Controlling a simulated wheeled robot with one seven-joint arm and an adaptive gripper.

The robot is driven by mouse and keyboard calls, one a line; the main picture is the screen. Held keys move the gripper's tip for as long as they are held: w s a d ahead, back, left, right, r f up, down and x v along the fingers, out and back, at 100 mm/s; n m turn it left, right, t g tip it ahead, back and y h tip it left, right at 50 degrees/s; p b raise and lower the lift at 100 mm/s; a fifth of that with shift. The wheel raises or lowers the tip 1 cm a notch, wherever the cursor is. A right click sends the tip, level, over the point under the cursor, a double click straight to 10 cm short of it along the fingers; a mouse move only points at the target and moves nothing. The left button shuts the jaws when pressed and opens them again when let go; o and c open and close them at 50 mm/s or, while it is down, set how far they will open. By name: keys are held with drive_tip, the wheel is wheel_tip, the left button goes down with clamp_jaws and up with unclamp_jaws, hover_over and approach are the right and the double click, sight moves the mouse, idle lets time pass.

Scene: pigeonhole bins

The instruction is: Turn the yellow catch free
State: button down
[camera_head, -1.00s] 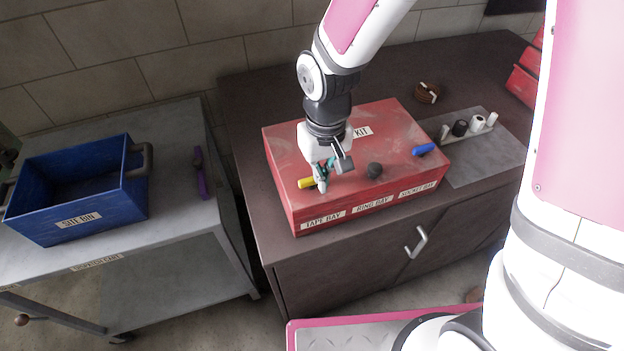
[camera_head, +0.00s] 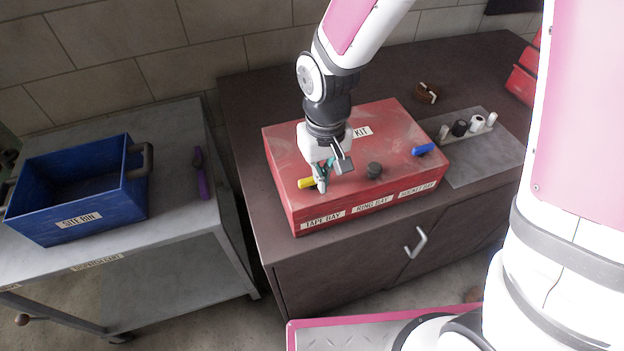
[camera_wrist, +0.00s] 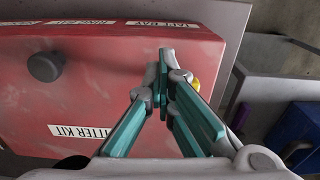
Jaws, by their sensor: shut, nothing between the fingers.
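The yellow catch (camera_head: 306,183) lies on the top of the red kit box (camera_head: 285,150), near its front left corner. In the wrist view only a small part of the yellow catch (camera_wrist: 195,84) shows beside the fingers; the rest is hidden behind them. My gripper (camera_head: 321,187) points down with its fingertips right beside the catch, close to the lid. In the wrist view the fingers of my gripper (camera_wrist: 165,60) are closed together with nothing between them. I cannot tell whether they touch the catch.
A dark round knob (camera_head: 375,170) and a blue catch (camera_head: 423,149) are also on the box top. A blue bin (camera_head: 78,218) and a purple tool (camera_head: 202,175) are on the grey cart at left. A grey mat (camera_head: 470,160) with small cylinders lies right of the box.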

drive_tip(key=shift+s+f, duration=0.4)
drive_tip(key=shift+f, duration=0.15)
drive_tip(key=shift+a+r+p, duration=0.2)
drive_tip(key=shift+r+p, duration=0.3)
drive_tip(key=shift+r, duration=0.05)
wheel_tip(320, 180, up, 5)
drive_tip(key=shift+w+r+p, duration=0.1)
drive_tip(key=shift+w+p, duration=0.05)
drive_tip(key=shift+p, duration=1.1)
wheel_tip(320, 180, up, 12)
